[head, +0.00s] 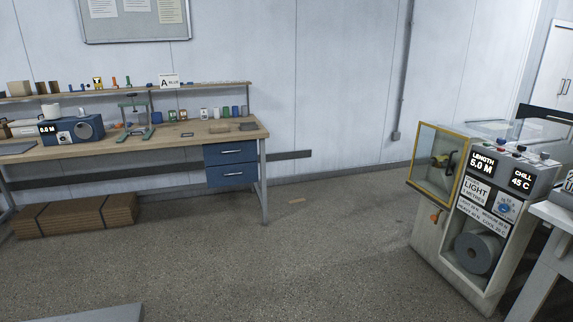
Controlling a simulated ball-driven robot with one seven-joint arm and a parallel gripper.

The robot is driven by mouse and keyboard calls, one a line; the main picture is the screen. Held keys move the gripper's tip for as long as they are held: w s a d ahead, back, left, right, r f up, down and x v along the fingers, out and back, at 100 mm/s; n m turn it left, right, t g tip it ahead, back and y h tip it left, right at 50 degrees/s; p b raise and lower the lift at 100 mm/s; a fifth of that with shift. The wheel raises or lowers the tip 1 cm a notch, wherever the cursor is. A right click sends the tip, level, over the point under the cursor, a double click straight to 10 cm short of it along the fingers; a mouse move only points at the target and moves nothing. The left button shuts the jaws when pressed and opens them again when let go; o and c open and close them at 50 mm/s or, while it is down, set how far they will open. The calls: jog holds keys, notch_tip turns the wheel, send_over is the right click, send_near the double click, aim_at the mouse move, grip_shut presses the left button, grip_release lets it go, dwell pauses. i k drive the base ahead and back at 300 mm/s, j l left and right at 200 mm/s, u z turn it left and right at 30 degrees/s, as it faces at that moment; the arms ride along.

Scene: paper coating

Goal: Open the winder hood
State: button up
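A coating machine (430,235) stands at the right. On its upper left end is a clear box with a yellow-framed panel (415,160), which looks like the winder hood. The hood appears closed, with its frame standing upright. Through the clear panel a dark and yellow part shows, too small to make out. An orange knob or handle (436,217) sits below the frame. My gripper is not in view.
The machine has a panel reading LENGTH 5.0 M and CHILL 45 C (500,172), with a grey roll (478,252) in a bay below. A workbench (236,139) with tools lines the back left. Cardboard (80,212) lies under it. The floor (300,255) between is mostly clear.

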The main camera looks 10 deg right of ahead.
aim_at(449, 205)
jog(key=i+l+z, duration=0.1)
jog(key=i+l, duration=0.7)
jog(key=i, duration=0.25)
jog(key=i+l+z, duration=0.15)
jog(key=i+l, duration=0.25)
jog(key=i+l+z, duration=0.1)
jog(key=i+l, duration=0.2)
jog(key=i, duration=0.35)
